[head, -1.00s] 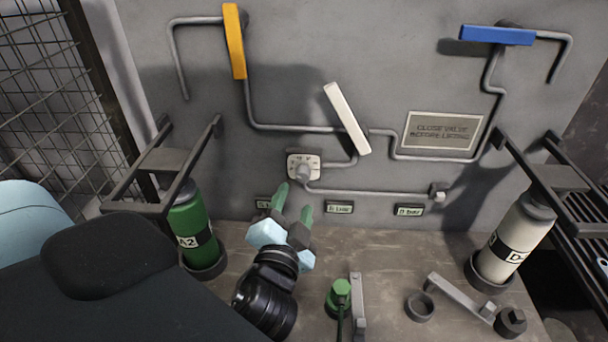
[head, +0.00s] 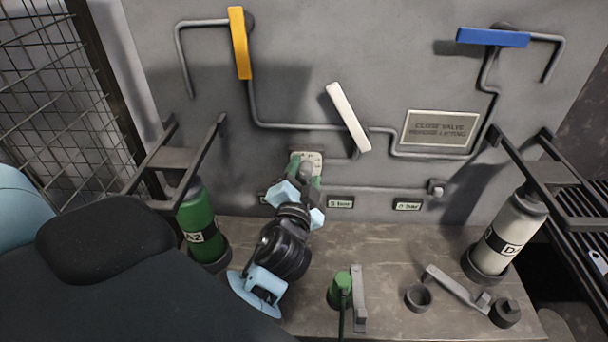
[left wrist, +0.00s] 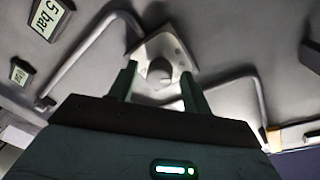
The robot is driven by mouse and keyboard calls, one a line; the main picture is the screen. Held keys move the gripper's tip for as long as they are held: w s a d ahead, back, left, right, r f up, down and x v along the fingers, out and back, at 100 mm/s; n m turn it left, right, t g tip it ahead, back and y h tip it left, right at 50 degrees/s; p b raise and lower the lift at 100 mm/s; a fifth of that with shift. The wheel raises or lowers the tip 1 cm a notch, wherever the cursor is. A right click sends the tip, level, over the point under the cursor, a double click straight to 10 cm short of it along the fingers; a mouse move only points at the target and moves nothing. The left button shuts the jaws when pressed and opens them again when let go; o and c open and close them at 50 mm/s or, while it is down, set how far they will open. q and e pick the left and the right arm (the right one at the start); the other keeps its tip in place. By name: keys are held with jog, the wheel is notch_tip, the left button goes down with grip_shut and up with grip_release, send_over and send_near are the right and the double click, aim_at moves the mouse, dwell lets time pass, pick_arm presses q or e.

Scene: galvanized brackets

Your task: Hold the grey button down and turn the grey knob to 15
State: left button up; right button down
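The grey knob (head: 305,168) sits on a pale dial plate (head: 314,157) on the grey wall panel; it also shows in the left wrist view (left wrist: 160,74). My left gripper (head: 306,174) is at the knob with its green fingers apart. In the left wrist view the fingers (left wrist: 159,70) stand on either side of the knob; I cannot tell whether they touch it. The dial's numbers are too small to read. A small grey block (head: 437,187) at the pipe's right end may be the grey button. My right gripper is not in view.
A white lever (head: 348,117) is just above right of the dial. Orange (head: 238,43) and blue (head: 493,37) levers are higher. A green cylinder (head: 200,220) and white cylinder (head: 510,235) flank the bench. A green-topped item (head: 341,288) and loose metal parts lie on the bench.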

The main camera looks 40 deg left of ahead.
pick_arm(q)
jog(key=c, duration=0.9)
jog(key=shift+n+b, duration=0.3)
jog(key=shift+n, duration=0.6)
jog(key=o, duration=1)
jog(key=shift+s, duration=0.15)
